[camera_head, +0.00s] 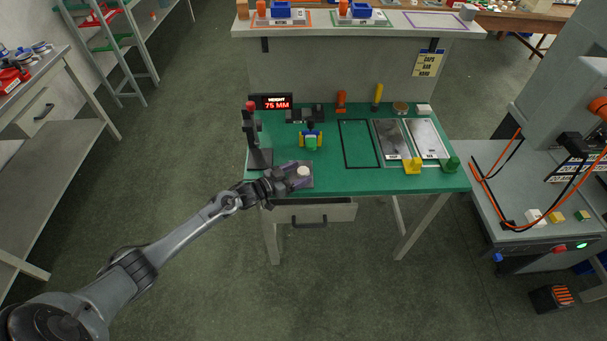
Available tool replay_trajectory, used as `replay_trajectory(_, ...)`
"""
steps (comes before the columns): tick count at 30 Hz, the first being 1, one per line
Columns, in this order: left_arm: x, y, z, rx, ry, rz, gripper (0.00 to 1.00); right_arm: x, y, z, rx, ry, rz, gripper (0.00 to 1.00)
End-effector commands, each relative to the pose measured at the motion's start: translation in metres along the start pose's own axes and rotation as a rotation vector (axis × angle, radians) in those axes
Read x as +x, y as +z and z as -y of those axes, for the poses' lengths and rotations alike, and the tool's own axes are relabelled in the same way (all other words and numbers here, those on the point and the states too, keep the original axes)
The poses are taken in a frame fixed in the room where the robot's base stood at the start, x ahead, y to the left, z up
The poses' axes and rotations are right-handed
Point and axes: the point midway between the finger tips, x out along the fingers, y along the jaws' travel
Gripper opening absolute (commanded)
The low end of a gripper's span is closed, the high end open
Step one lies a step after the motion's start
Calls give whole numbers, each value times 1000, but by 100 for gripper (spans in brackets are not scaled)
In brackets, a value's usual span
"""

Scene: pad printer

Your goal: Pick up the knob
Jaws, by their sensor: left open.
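A small round off-white piece, which looks like the knob (303,171), sits on a grey plate (306,183) at the front edge of the green table top. My left gripper (294,175) is at that plate, just left of the knob. Its jaws are open, and part of the plate is hidden behind them. I cannot tell whether a finger touches the knob. My right gripper is not in view.
A dark height gauge (252,135) with a red top stands close by my left gripper, with a lit display (277,104) behind. Silver trays (426,138) lie right; the black-outlined area (358,145) is clear.

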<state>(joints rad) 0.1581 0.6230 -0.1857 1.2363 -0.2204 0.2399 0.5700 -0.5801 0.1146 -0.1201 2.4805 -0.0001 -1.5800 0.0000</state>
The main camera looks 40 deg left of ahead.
Motion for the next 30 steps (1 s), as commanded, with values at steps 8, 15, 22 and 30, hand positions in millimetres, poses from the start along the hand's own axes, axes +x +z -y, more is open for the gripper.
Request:
replay_trajectory(8,11,0,0,0,0,1,73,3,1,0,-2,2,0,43)
replay_trajectory(15,10,0,0,0,0,1,55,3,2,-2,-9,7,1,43)
replay_trajectory(22,10,0,0,0,0,1,19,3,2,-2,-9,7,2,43)
replay_trajectory(30,10,0,0,0,0,0,13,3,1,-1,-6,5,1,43)
